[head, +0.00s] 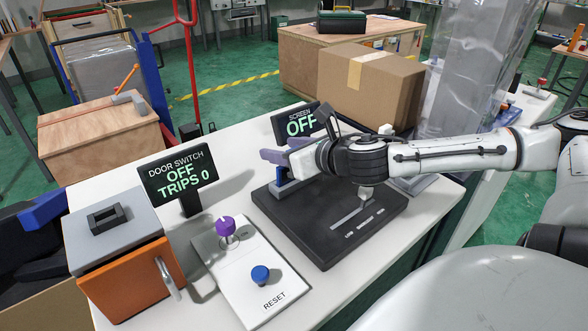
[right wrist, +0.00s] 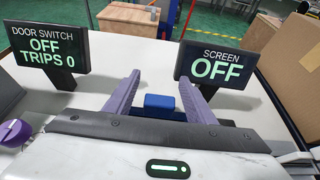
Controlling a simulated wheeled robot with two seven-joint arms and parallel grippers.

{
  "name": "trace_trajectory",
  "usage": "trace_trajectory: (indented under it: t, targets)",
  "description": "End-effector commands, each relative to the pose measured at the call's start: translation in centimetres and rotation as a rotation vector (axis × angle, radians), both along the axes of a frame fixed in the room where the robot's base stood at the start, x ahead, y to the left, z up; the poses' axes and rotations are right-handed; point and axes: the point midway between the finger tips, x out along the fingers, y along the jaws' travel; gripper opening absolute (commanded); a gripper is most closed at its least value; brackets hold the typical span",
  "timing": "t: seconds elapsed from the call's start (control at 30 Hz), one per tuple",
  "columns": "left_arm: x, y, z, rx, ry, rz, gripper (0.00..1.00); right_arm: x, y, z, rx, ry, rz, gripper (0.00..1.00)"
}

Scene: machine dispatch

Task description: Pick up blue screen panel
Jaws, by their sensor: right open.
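The blue screen panel shows as a small blue block (right wrist: 160,102) between the fingers in the right wrist view. In the head view a blue upright piece (head: 283,176) stands at the back left of a black base (head: 325,232), partly hidden by my gripper. My right gripper (head: 285,151) is over the back of this base, its purple fingers pointing left. In the right wrist view its fingers (right wrist: 160,82) are apart, one on each side of the blue block, with gaps visible. I cannot tell its height over the block. My left gripper is out of view.
A "SCREEN OFF" display (head: 300,122) stands close behind the gripper. A "DOOR SWITCH OFF TRIPS 0" display (head: 177,172), an orange box (head: 130,275) and a white panel with purple and blue knobs (head: 250,292) are left. A cardboard box (head: 385,92) stands behind.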

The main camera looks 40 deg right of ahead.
Motion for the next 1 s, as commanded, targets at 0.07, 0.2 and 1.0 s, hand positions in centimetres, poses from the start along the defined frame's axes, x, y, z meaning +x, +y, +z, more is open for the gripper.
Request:
trace_trajectory:
  t: [0.07, 0.2, 1.0]
  targets:
    - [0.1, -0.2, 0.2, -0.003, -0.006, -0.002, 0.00, 0.1, 0.0, 0.0, 0.001, 0.001, -0.001, 0.50]
    - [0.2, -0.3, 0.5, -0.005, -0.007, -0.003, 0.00, 0.0, 0.0, 0.0, 0.002, 0.001, -0.001, 0.50]
    - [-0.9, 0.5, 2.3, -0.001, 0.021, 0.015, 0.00, 0.0, 0.0, 3.9, 0.001, -0.001, 0.001, 0.05]
